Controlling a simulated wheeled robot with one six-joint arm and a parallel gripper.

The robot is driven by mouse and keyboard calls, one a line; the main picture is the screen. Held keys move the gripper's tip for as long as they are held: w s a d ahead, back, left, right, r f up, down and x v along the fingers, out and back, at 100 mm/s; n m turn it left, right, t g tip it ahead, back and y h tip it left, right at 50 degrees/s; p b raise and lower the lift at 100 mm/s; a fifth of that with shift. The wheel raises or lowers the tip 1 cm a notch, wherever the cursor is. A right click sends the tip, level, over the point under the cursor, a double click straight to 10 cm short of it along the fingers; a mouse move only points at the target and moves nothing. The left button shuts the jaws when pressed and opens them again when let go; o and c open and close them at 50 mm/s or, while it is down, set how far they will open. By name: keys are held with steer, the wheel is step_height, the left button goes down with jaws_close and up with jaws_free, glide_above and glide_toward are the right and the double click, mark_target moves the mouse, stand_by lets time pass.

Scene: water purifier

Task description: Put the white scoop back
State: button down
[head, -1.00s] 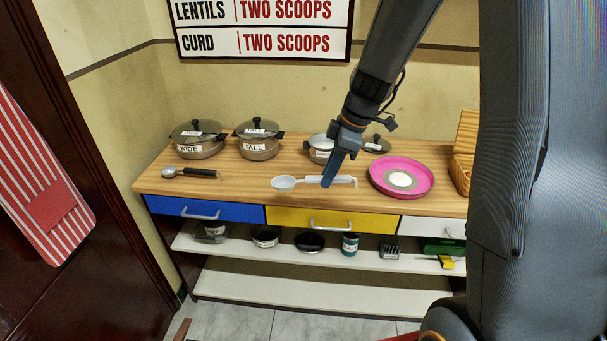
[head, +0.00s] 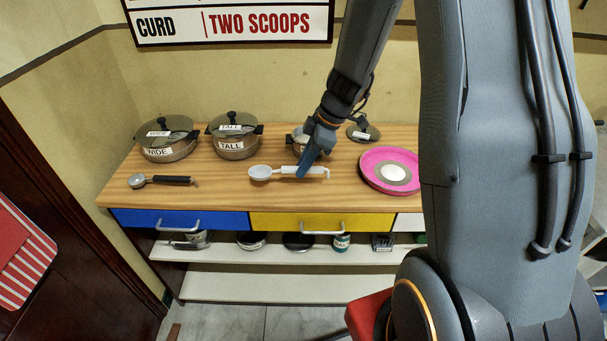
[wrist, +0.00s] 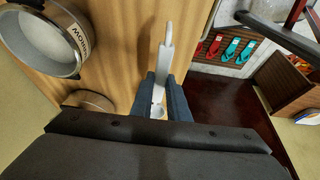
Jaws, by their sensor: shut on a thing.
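The white scoop (head: 260,173) shows in the head view over the front middle of the wooden counter, lying roughly level with its bowl to the left. My gripper (head: 303,174) is shut on its handle, right of the bowl. In the wrist view the hooked handle end (wrist: 166,45) extends beyond the blue fingers of my gripper (wrist: 160,85); most of the bowl is hidden. I cannot tell whether the scoop touches the counter. A dark-handled scoop (head: 160,181) lies at the counter's left.
Behind are the wide pot (head: 168,145), tall pot (head: 234,143) and a pot that shows in the wrist view (wrist: 45,42). A loose lid (head: 362,132) and pink plate (head: 375,166) are right. Blue (head: 150,219) and yellow (head: 350,222) drawers are below. The front middle surface is mostly clear.

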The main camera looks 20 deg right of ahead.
step_height(320, 180, down, 4)
steer(key=shift+s+r+p, duration=0.1)
steer(key=shift+p, duration=0.3)
steer(key=shift+f+b, duration=0.3)
steer(key=c, duration=1.7)
jaws_free()
steer(key=shift+r, duration=0.1)
